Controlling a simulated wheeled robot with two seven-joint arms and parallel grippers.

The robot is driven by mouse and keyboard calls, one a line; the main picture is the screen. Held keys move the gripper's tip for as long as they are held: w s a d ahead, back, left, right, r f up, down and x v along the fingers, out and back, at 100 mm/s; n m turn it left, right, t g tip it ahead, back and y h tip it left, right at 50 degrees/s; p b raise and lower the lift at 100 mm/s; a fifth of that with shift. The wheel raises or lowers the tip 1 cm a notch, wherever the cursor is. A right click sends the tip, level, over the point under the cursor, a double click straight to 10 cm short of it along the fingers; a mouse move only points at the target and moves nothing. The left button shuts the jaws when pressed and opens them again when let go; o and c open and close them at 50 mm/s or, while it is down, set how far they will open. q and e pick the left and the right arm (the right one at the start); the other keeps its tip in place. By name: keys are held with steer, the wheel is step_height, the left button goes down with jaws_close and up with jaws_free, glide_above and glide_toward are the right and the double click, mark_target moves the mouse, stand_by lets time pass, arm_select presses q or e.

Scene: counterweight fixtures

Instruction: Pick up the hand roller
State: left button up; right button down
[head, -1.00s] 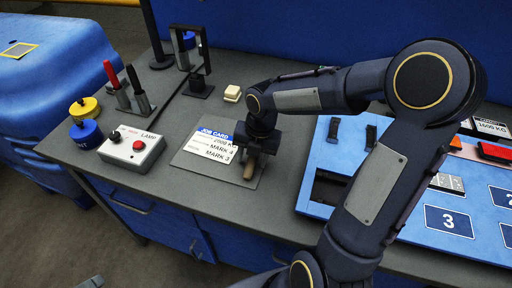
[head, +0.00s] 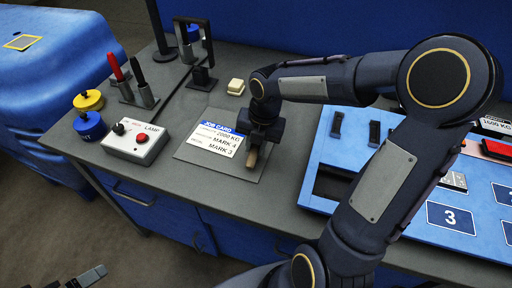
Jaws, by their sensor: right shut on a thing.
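My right gripper (head: 256,148) points down over the near right part of the job card's grey board. It is shut on a small tan, wood-like piece (head: 252,158), which I take to be part of the hand roller. The rest of it is hidden by the fingers. I cannot tell whether its lower end touches the board. Part of my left gripper (head: 88,279) shows at the bottom left edge, away from the bench, and its jaws are not clear.
The job card (head: 215,138) lies on its board (head: 238,174). A lamp box (head: 138,150) and yellow and blue knobs (head: 90,100) stand left. Pens stand in holders (head: 147,97) behind. A cream block (head: 236,87) lies behind the gripper. A blue panel (head: 322,160) stands right.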

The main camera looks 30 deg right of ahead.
steer(key=s+r, duration=1.1)
steer(key=s, duration=0.3)
steer(key=shift+d+b, duration=0.35)
steer(key=shift+d, duration=0.05)
steer(key=c, duration=1.8)
jaws_free()
steer(key=shift+c, duration=0.2)
jaws_close()
